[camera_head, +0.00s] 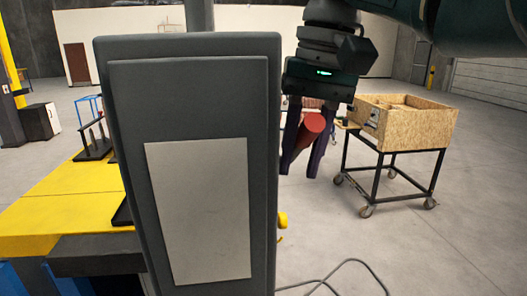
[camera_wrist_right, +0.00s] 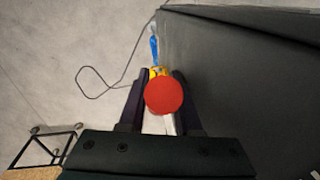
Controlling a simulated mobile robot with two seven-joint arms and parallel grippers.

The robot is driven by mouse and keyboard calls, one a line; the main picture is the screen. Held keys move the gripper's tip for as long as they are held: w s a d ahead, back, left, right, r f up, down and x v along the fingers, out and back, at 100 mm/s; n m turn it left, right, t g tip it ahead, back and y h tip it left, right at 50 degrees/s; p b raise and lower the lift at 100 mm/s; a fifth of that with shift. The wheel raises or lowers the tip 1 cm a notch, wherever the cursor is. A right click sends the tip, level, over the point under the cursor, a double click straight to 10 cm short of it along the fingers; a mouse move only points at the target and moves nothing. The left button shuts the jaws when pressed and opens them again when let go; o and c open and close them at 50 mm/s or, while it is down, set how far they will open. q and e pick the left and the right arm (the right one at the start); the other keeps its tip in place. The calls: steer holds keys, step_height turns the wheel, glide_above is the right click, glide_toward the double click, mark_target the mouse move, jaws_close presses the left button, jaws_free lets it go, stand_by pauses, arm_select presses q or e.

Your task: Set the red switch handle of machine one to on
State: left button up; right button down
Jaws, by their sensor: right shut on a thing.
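The red switch handle (camera_head: 313,123) shows in the head view between the fingers of my right gripper (camera_head: 299,168), beside the right edge of a dark grey machine housing (camera_head: 265,130). My right gripper points down and is shut on the handle. In the right wrist view the handle's round red end (camera_wrist_right: 164,95) faces the camera, between the two dark fingers. The handle's mount is mostly hidden by the fingers and the housing. My left gripper is not in view.
The housing fills the middle of the head view. A yellow-topped platform (camera_head: 60,222) stands at left. A wheeled cart with a wooden crate (camera_head: 415,130) stands at right. A dark cable (camera_head: 345,266) lies on the floor; the floor at lower right is otherwise clear.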

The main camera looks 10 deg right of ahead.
steer(key=shift+w+r, duration=0.15)
steer(key=shift+r, duration=0.05)
steer(key=shift+w, duration=0.1)
stand_by(0.4)
steer(key=c, duration=0.9)
jaws_free()
steer(key=shift+g, duration=0.3)
steer(key=r, duration=0.3)
steer(key=d+r, duration=0.1)
steer(key=r, duration=0.6)
steer(key=shift+d+p, duration=0.15)
steer(key=shift+p, duration=0.25)
steer(key=shift+f, duration=0.1)
